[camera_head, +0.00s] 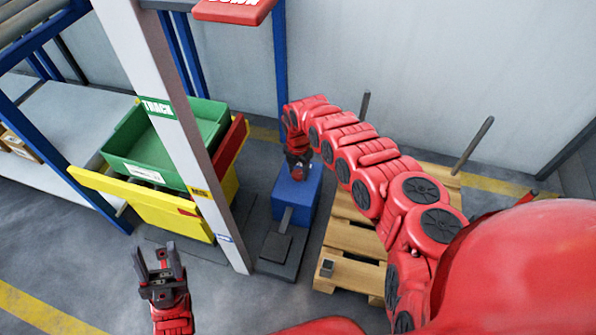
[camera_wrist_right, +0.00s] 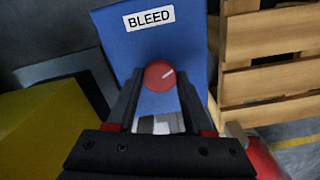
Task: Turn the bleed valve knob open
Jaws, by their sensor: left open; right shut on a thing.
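My right gripper (camera_wrist_right: 158,90) is shut on the knob, one finger on each side. My left gripper (camera_head: 158,254) is open and empty, away from the box at the lower left.
A wooden pallet (camera_head: 345,240) with upright posts stands right of the box. Yellow (camera_head: 150,213) and green bins (camera_head: 165,140) are at the left, behind a pale column (camera_head: 160,100). A dark pedal-like plate (camera_head: 277,247) lies in front of the box.

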